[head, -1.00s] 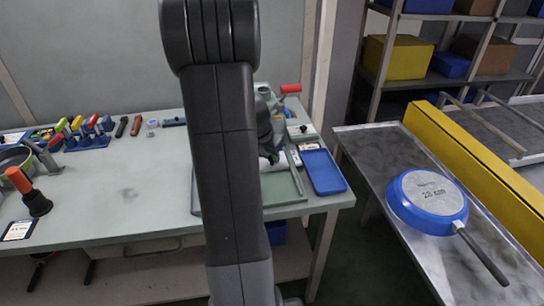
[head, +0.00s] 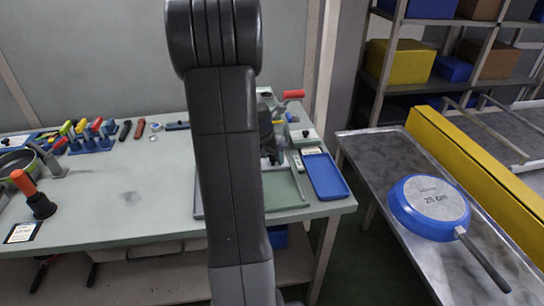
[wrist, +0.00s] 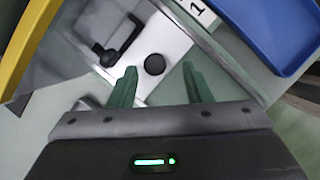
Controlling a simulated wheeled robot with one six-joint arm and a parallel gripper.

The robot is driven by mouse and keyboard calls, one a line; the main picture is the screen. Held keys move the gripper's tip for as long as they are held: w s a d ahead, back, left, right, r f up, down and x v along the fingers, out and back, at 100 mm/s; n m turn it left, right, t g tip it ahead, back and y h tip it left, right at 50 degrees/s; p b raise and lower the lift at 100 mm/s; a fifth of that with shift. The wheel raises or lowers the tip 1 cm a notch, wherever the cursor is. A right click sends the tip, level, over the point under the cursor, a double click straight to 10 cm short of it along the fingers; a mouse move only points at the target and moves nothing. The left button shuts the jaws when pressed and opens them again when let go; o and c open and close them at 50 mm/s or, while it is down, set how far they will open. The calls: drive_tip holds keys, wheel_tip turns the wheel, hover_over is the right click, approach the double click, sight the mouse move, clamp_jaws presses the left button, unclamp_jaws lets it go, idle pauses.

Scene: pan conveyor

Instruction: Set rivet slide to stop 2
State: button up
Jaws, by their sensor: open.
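In the wrist view a white plate (wrist: 172,38) carries a round black knob (wrist: 154,64), which I take to be the rivet slide's. A white label marked 1 (wrist: 197,9) lies beside the plate. My gripper (wrist: 159,70) is open, its two green fingers apart, with the knob showing in the gap near the fingertips. I cannot tell whether the fingers are at the knob's height. No stop 2 mark is readable. In the head view my arm hides most of the gripper and the slide.
A blue tray (head: 326,176) lies at the bench's right end, beside a green mat (head: 286,190). A red-handled tool (head: 292,94) stands behind. A blue pan (head: 405,215) rests on the metal table to the right. The bench's left middle is clear.

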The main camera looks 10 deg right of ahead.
drive_tip(key=s+a, duration=0.2)
drive_tip(key=s, duration=0.1)
drive_tip(key=s+a+b, duration=0.1)
drive_tip(key=s+a, duration=0.5)
drive_tip(key=shift+a+r+b, duration=0.15)
drive_tip(key=shift+r+b, duration=0.1)
drive_tip(key=shift+b, duration=0.05)
